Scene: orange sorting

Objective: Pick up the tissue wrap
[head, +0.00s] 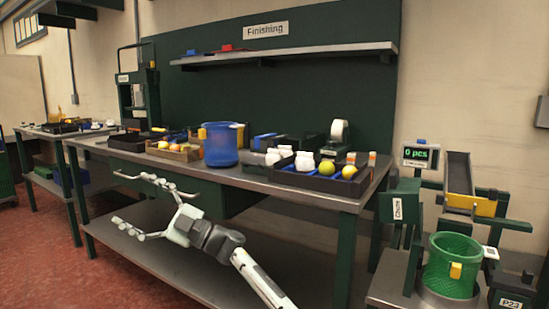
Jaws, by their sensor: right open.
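I cannot tell for certain which thing is the tissue wrap. Small white bundles (304,161) that may be tissue wrap sit in the dark tray (313,180) at the right part of the workbench (270,185). My right gripper (120,198) is open and empty, its fingers spread toward the left. In the picture it lies over the front edge and lower shelf of the bench, left of and below the white bundles. My left gripper is not in view.
A tape roll (338,131) is behind. A green basket (451,266) stands at the right.

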